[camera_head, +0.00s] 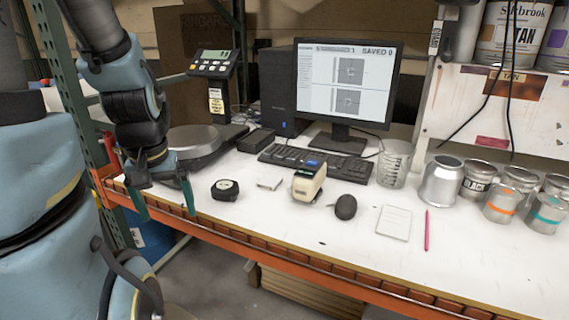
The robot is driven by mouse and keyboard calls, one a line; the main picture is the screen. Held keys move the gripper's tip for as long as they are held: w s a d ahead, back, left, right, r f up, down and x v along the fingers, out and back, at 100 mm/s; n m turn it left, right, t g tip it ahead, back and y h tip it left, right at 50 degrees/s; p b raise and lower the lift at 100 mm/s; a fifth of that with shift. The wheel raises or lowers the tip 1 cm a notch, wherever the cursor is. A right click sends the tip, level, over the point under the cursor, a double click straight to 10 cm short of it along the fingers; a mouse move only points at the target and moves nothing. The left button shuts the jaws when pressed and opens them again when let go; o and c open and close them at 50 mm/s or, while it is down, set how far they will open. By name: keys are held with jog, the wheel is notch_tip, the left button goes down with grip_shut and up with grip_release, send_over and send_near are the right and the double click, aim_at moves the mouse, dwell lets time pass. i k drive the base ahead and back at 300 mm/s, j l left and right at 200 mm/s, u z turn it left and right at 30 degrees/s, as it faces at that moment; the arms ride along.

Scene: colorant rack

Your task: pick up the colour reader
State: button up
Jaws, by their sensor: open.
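The colour reader (307,185) looks to be the small cream device with a dark top and a blue screen. It stands on the white bench top, in front of the keyboard and near the middle of the view. My gripper (164,200) is at the left, over the bench's front left edge, with its two teal fingertips pointing down and spread apart. It is open and empty. It is well to the left of the reader, with the tape measure between them. Nothing hides the reader's front.
A black tape measure (225,190), a small pale item (269,184) and a dark rounded object (345,207) lie near the reader. A scale (195,143) is behind my gripper.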

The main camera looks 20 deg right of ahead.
aim_at(307, 181)
jog(key=k+l+u, duration=0.2)
jog(key=u, duration=0.15)
jog(key=k+l+u, duration=0.1)
jog(key=k+u, duration=0.65)
jog(key=i+l, duration=0.05)
jog(key=i, duration=0.05)
